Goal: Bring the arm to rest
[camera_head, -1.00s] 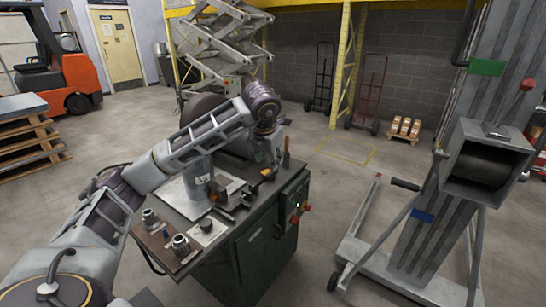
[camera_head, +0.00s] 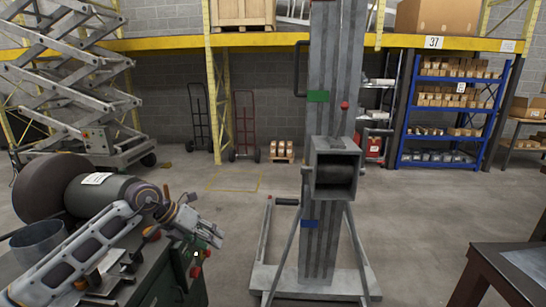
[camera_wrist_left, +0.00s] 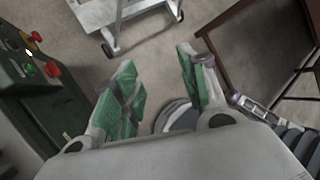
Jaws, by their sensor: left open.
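My left arm comes in from the lower left in the head view, reaching over the green machine (camera_head: 150,275). My left gripper (camera_head: 190,205) is at the arm's end, near the machine's right corner and above its control buttons. In the left wrist view the left gripper (camera_wrist_left: 160,95) has its two green-padded fingers spread apart, with nothing between them but the floor. My right gripper does not show clearly in either view.
A grey lift (camera_head: 330,170) with a square duct stands ahead on a wheeled base. A dark table (camera_head: 500,262) is at the right. Red buttons (camera_wrist_left: 52,68) sit on the machine's panel. Floor between the machine and lift is clear.

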